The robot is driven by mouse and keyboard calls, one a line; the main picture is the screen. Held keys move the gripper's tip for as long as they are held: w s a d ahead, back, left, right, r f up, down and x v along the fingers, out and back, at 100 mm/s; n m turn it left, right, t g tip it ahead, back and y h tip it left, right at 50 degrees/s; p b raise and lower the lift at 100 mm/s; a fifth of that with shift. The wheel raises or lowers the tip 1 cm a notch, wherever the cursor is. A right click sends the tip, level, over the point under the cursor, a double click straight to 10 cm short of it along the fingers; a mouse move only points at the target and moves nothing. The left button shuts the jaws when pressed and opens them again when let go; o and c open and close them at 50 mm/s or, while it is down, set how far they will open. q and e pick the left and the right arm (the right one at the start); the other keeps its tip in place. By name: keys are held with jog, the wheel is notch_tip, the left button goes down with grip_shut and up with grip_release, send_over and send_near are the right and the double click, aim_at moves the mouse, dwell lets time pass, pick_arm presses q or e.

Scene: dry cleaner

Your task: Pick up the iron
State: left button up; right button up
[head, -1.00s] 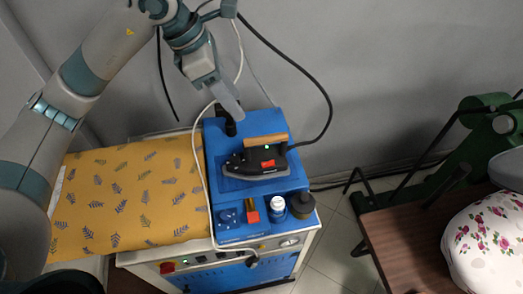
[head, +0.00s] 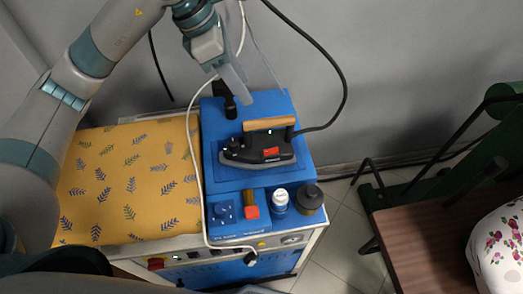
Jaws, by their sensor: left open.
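The iron (head: 262,150) has a dark body, a wooden handle on top and a red label on its side. It rests on the blue top of the ironing station (head: 215,165), with a black cable leaving its right end and rising toward the top of the view. My left gripper (head: 236,88) points down above and behind the iron, apart from it, near a black post on the station. It is open and holds nothing I can see; its fingers partly overlap in this view. My right gripper is not in view.
A yellow leaf-patterned ironing pad (head: 130,185) lies left of the iron. A white hose crosses the station's left side. A brown wooden surface (head: 425,235) stands at the right.

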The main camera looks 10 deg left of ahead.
aim_at(263, 122)
pick_arm(q)
jog(key=shift+f+b, duration=0.45)
jog(key=shift+f, duration=0.3)
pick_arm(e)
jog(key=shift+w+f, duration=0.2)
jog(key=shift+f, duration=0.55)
pick_arm(q)
jog(key=p+x, duration=0.5)
jog(key=x, duration=0.6)
jog(key=shift+f, duration=0.2)
jog(key=shift+d+f, duration=0.15)
jog(key=shift+f, duration=0.25)
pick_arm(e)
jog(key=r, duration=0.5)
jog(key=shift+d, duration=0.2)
